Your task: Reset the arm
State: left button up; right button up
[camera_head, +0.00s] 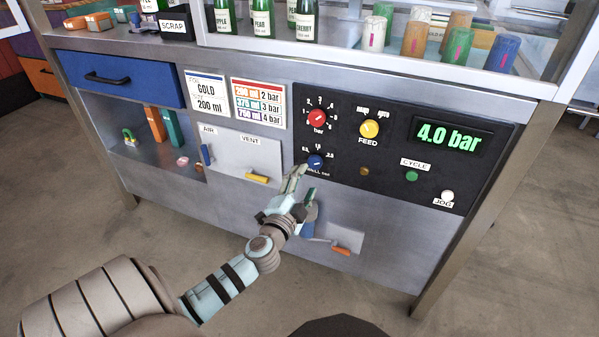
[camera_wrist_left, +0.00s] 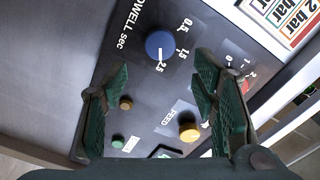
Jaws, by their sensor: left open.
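My left arm reaches in from the lower left in the head view. Its gripper (camera_head: 296,180) is in front of the machine's panel, just below and left of the blue dwell knob (camera_head: 316,161). In the left wrist view the gripper (camera_wrist_left: 155,105) is open, with two green padded fingers apart and nothing between them but the panel behind. The blue dwell knob (camera_wrist_left: 160,45) shows above and between the fingers there, apart from them. My right gripper is in neither view.
The control panel carries a red bar knob (camera_head: 317,118), a yellow feed knob (camera_head: 369,129), a green cycle button (camera_head: 411,176) and a display (camera_head: 449,136) reading 4.0 bar. An orange-handled crank (camera_head: 341,251) sits low.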

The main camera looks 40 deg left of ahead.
pick_arm(q)
jog(key=v, duration=0.4)
jog(key=shift+s+d, duration=0.15)
jog(key=shift+s, duration=0.2)
